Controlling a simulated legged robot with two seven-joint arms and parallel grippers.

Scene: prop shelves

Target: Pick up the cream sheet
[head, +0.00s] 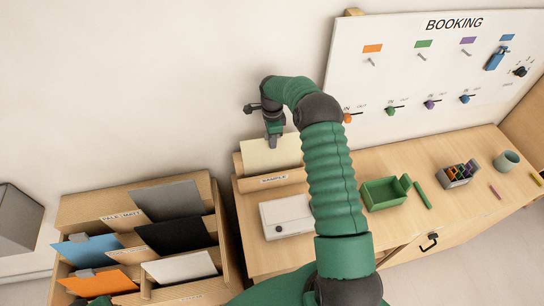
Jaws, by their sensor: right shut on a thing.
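The cream sheet (262,157) stands upright in the wooden holder labelled "SAMPLE" (270,181) on the desk's left end. My right gripper (273,142) points down at the sheet's top edge and is shut on it. The sheet's lower edge is hidden behind the holder's front. My right arm comes up from the bottom of the head view and bends over towards the sheet, covering part of the desk.
A wooden rack (66,215) with grey, black, white, blue and orange sheets stands at lower left. A white box (286,217), green tray (384,194), marker holder (456,174) and cup (507,160) are on the desk. The booking board (400,60) stands behind.

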